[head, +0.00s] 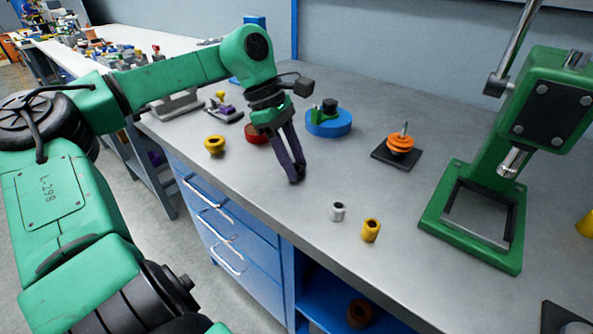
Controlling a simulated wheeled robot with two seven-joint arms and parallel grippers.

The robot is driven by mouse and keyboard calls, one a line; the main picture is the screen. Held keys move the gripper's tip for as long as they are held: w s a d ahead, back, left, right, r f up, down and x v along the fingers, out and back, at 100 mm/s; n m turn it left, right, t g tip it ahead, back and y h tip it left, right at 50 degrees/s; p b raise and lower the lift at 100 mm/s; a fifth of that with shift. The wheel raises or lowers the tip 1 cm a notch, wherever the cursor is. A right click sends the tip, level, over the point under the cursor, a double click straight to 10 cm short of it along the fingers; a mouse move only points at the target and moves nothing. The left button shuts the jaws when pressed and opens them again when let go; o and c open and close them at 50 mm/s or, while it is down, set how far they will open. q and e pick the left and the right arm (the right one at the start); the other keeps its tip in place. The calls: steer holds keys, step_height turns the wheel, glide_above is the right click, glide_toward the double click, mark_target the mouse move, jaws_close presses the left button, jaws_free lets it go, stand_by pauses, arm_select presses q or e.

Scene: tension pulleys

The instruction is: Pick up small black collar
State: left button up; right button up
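My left gripper (296,178) hangs fingers-down over the workbench, left of a small white-grey collar (337,211). Its dark fingers lie close together in this view, and I cannot tell whether there is a gap or something dark between the tips. A small black cylindrical piece (330,105) sits with a green part on a blue round base (328,123), behind and right of the gripper. It may be the black collar, but I cannot be sure. My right gripper is out of view.
A yellow collar (371,230) stands near the bench's front edge. An orange pulley stack (400,145) sits on a black plate. A green press (480,200) stands at right. A red disc (257,134) and yellow spool (215,145) are at left. The bench's middle is clear.

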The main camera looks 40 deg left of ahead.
arm_select(q)
jaws_close()
step_height(320, 180, up, 20)
steer(key=p, duration=0.4)
